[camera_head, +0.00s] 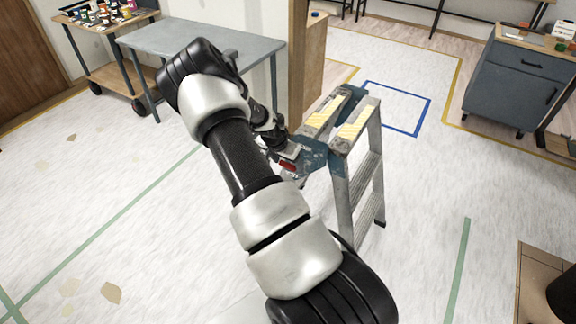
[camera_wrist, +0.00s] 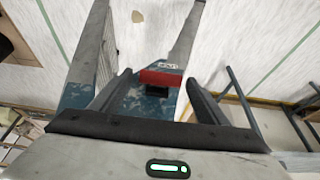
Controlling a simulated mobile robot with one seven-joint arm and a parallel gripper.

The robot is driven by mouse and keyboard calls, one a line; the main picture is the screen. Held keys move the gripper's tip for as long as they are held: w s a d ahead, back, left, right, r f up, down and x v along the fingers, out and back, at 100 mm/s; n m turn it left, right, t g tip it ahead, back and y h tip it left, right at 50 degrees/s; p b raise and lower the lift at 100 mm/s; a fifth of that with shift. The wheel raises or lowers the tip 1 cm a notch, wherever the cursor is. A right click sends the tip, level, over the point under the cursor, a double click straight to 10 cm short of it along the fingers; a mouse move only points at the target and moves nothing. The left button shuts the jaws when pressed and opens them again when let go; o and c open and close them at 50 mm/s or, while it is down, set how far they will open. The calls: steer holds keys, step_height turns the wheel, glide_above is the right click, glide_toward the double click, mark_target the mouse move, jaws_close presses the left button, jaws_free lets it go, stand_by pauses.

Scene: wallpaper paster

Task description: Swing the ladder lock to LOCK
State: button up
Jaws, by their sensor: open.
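The stepladder (camera_head: 364,181) stands open on the floor, with pale yellow treads and a blue plate on its side. The ladder lock is a red lever (camera_wrist: 161,78) on the blue plate (camera_wrist: 150,102); a bit of the red (camera_head: 287,166) also shows in the head view. A small white label (camera_wrist: 169,65) with dark letters, apparently LOCK, sits just beyond the red lever. My gripper (camera_wrist: 159,80) is open, with one finger on each side of the red lever. I cannot tell whether either finger touches it. In the head view my arm partly hides the gripper and the lock.
A grey table (camera_head: 205,40) and a wooden cart (camera_head: 108,58) with paint jars stand at the back left. A blue-grey drawer cabinet (camera_head: 514,85) stands at the right. A cardboard box (camera_head: 535,285) lies at the lower right. Floor around the ladder is mostly clear.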

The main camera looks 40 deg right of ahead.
steer(key=shift+w+d+f, duration=0.1)
steer(key=shift+d+f, duration=0.15)
steer(key=shift+f, duration=0.45)
